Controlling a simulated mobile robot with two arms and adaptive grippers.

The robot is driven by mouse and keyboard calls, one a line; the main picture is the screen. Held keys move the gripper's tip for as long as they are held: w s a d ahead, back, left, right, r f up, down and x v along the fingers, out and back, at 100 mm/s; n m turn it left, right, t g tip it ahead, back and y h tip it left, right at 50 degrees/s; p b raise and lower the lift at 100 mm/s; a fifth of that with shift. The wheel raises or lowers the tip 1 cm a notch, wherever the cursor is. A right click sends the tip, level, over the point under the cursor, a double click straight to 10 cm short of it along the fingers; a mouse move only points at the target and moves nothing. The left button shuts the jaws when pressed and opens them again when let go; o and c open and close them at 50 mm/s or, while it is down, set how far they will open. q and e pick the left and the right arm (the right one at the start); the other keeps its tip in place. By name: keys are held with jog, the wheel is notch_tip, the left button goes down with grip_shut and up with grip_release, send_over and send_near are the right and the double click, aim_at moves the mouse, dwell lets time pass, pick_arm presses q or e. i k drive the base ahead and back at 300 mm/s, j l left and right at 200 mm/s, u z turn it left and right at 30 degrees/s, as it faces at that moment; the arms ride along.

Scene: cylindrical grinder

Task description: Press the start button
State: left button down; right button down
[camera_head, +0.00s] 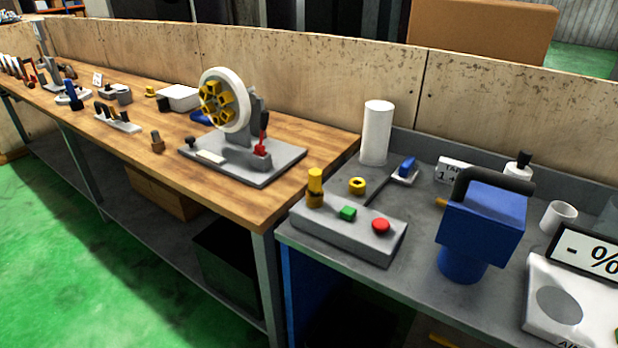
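A grey control box (345,232) lies on the grey table on the right, near its left front edge. No label on the buttons can be read. Neither of my grippers shows in the head view, and nothing touches the box.
A blue device (482,220) with a dark handle stands right of the box. A white cylinder (376,132) and a white scale (565,305) share the grey table (420,285). A wheel machine (228,110) stands on the wooden bench (215,208).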

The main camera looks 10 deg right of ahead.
aim_at(346, 212)
jog(key=i+j, duration=0.15)
jog(key=j, duration=0.15)
jog(key=i+j+z, duration=0.15)
jog(key=i+j, duration=0.2)
jog(key=j, duration=0.25)
jog(key=i+j+z, duration=0.1)
jog(key=j, duration=0.25)
